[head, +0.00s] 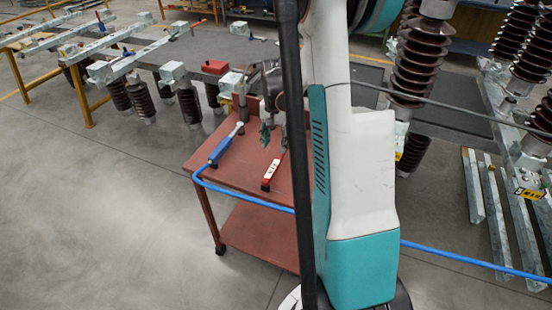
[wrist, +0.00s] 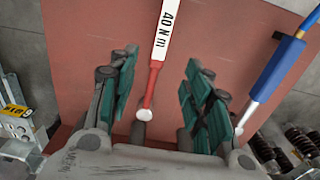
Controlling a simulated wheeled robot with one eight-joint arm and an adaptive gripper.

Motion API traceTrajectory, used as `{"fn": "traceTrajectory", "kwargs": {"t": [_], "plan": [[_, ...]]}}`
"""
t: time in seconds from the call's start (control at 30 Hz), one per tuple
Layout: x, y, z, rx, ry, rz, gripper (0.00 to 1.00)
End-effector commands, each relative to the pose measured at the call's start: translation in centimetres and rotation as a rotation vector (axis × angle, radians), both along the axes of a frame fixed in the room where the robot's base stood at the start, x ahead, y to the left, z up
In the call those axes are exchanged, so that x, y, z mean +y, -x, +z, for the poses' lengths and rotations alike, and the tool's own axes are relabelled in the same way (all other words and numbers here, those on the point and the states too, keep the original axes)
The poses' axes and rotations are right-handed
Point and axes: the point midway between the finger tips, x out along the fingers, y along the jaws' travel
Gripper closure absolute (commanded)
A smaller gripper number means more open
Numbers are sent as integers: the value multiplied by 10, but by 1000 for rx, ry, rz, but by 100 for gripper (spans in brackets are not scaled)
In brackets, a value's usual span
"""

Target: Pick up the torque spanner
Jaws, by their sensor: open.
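The torque spanner (wrist: 157,60) is red with a white label reading "40 N m" and a round white head. It lies on the red trolley top. In the head view its red and white handle (head: 270,176) shows beside my arm, and its far end is hidden by my gripper. My gripper (head: 267,136) is over the trolley top. In the wrist view my gripper (wrist: 160,68) is open, with one green-padded finger on each side of the spanner's red shaft. The fingers look apart from the shaft. I cannot tell their exact height above it.
A blue-handled tool (head: 221,150) lies left of the spanner on the trolley (head: 240,180); it also shows in the wrist view (wrist: 275,72) at the right. A blue hose (head: 250,202) runs along the trolley's front. Insulators and steel frames stand behind. The floor at left is clear.

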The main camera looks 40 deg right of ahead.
Motion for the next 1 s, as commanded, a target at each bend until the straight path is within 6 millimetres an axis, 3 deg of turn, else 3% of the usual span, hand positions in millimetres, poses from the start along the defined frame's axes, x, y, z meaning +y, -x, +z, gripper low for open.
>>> {"fn": "traceTrajectory", "kwargs": {"t": [0.1,0.3,0.6,0.9,1.0], "plan": [[0,-1,-27,-1,1,2,55],[0,-1,-59,-2,1,4,55],[0,-1,-76,-2,1,5,55],[-1,-1,-117,-3,2,5,55],[-1,-1,-122,-3,2,6,55]]}}
